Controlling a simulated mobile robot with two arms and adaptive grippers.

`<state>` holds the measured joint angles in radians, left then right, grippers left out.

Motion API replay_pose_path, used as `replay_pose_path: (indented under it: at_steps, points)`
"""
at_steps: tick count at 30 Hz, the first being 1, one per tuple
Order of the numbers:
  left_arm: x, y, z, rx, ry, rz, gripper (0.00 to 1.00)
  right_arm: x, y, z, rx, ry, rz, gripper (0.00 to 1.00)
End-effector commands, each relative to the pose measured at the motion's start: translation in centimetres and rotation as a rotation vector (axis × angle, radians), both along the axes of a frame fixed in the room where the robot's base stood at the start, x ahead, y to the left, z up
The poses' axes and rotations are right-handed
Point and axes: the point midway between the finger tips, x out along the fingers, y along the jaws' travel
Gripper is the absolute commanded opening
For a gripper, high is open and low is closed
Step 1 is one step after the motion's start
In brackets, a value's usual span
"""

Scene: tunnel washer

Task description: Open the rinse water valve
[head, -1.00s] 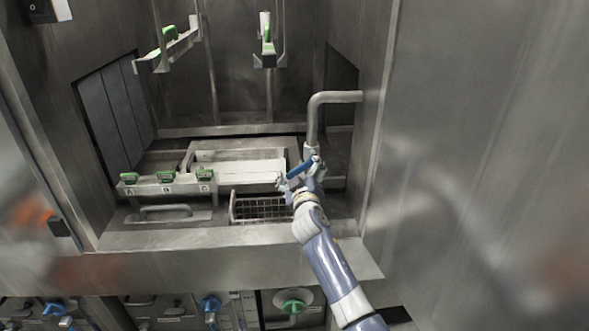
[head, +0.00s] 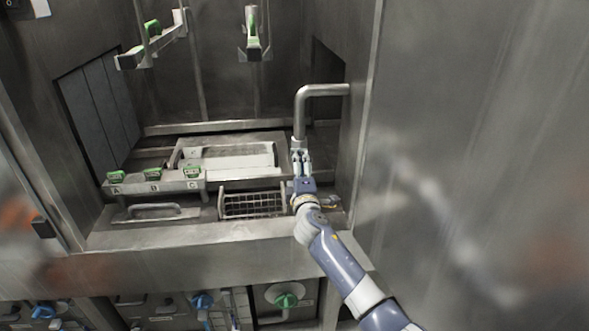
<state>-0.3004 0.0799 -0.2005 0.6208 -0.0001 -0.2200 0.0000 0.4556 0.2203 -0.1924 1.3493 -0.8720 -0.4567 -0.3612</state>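A grey bent pipe (head: 299,115) comes out of the right wall of the washer recess and turns down, with a pale fitting at its lower end. My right gripper (head: 301,158) is at this lower end, fingers pointing up the pipe, and covers the spot. The blue handle of the valve there is hidden or too small to make out behind the gripper. Whether the fingers are closed on it cannot be told. My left gripper is out of view.
Green-handled holders (head: 252,38) hang above. Below the front ledge are blue (head: 203,301) and green (head: 286,300) valve knobs. The recess's right wall is close to my arm.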

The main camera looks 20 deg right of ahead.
Motion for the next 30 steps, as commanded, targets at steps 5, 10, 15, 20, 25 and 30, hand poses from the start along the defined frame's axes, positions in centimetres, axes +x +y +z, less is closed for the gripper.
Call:
replay_pose_path:
  at_steps: [5,10,15,20,25,30]
  points:
    - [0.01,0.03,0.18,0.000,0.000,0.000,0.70,-0.02,-0.45,0.32,-0.068,0.013,-0.003,0.42]
    - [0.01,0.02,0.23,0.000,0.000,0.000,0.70,-0.05,-0.61,0.31,-0.100,0.022,-0.003,0.42]
    - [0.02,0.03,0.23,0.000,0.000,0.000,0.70,-0.06,-0.68,0.32,-0.110,0.025,-0.004,0.42]
    - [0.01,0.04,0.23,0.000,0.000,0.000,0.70,-0.06,-0.71,0.35,-0.114,0.025,-0.004,0.42]
    - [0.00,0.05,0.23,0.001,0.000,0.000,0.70,-0.06,-0.74,0.36,-0.114,0.025,-0.005,0.97]
    - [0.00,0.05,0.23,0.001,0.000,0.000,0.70,-0.08,-0.64,0.19,-0.110,0.027,-0.003,1.00]
